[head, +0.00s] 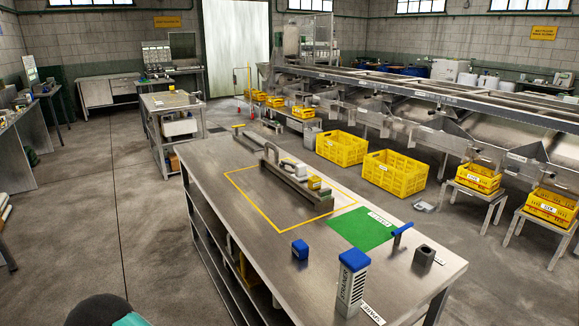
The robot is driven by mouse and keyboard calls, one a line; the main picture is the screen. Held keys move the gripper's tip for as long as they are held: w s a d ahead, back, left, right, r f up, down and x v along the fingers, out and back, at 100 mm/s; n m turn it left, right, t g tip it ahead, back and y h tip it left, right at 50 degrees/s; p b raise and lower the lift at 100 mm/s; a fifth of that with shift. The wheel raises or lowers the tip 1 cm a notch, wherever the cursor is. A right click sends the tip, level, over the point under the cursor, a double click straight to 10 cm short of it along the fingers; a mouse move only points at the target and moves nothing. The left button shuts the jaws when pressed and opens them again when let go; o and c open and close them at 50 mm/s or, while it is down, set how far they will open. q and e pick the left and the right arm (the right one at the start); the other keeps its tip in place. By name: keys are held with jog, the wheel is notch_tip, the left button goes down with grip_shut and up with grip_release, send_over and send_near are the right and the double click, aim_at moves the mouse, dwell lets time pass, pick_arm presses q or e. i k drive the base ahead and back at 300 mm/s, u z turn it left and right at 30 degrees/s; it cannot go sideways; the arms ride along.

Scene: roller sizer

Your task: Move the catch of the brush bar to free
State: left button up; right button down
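A long dark bar (295,193), which looks like the brush bar, lies on the steel bench (215,205) inside a yellow outlined area. Neither of my grippers is in view.
A green mat (362,229), a blue-topped grey holder (352,282), a blue block (300,249), a blue-handled tool (401,234) and a dark block (424,255) are on the bench's near right. Yellow crates (395,174) stand beyond. Open floor lies left.

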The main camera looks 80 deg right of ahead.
aim_at(283, 162)
jog(key=u, duration=0.2)
jog(key=i, duration=2.5)
jog(key=z, duration=3.2)
jog(key=k, duration=0.3)
jog(key=z, duration=0.5)
jog(key=i, duration=1.2)
jog(key=u, duration=0.25)
